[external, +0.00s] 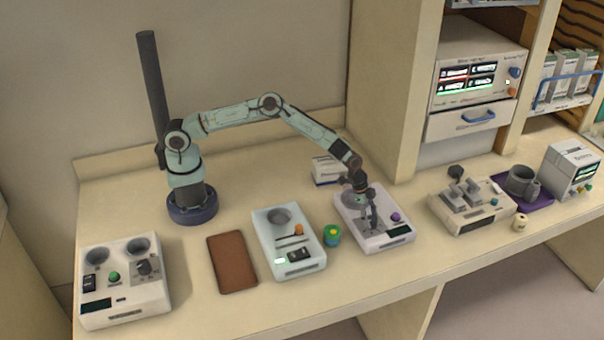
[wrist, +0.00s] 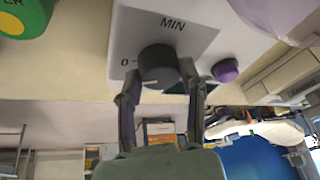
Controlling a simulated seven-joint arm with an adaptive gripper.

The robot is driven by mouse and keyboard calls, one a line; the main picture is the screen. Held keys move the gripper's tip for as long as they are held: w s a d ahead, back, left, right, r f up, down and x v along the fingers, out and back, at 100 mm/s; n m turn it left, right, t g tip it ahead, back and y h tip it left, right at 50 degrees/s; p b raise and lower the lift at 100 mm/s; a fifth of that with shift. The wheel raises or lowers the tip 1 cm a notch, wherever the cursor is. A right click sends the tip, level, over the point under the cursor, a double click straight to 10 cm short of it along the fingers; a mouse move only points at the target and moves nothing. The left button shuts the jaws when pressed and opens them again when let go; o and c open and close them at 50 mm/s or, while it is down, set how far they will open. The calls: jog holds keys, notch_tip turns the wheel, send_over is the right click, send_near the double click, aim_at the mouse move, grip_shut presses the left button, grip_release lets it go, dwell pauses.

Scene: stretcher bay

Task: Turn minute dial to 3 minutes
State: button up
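The minute dial (wrist: 158,66) is a dark round knob on a white panel (wrist: 205,38), in the upper middle of the wrist view. "MIN" is printed above it and "0" with a short mark at its left. My gripper (wrist: 160,72) has one finger on each side of the dial, the tips close against its sides. In the external view my gripper (external: 369,222) points down over the white timer unit (external: 389,237) right of centre. There the dial is hidden or too small to make out. The dial's pointer cannot be made out.
A purple knob (wrist: 225,70) sits right of the dial, close to the right finger. A green and yellow round container (external: 332,235) stands left of the unit. A white device with an orange knob (external: 288,241) is further left. A small white box (external: 326,170) stands behind.

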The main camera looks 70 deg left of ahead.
jog(key=shift+d+n, duration=0.1)
jog(key=shift+n, duration=0.3)
jog(key=n, duration=0.2)
jog(key=n+t+y, duration=0.1)
jog(key=n, duration=0.1)
jog(key=shift+d+y, duration=0.1)
jog(key=shift+y, duration=0.2)
jog(key=n+y, duration=0.1)
jog(key=n, duration=0.3)
jog(key=shift+d+n+t+y, duration=0.1)
jog(key=shift+n+t+y, duration=0.2)
jog(key=shift+y, duration=0.1)
jog(key=n+y, duration=0.1)
jog(key=n, duration=0.3)
jog(key=shift+y, duration=0.3)
jog(key=shift+n+g+y, duration=0.5)
jog(key=shift+n+y, duration=0.2)
jog(key=shift+n, duration=1.4)
jog(key=shift+f, duration=0.1)
jog(key=o, duration=1.2)
jog(key=shift+c, duration=0.2)
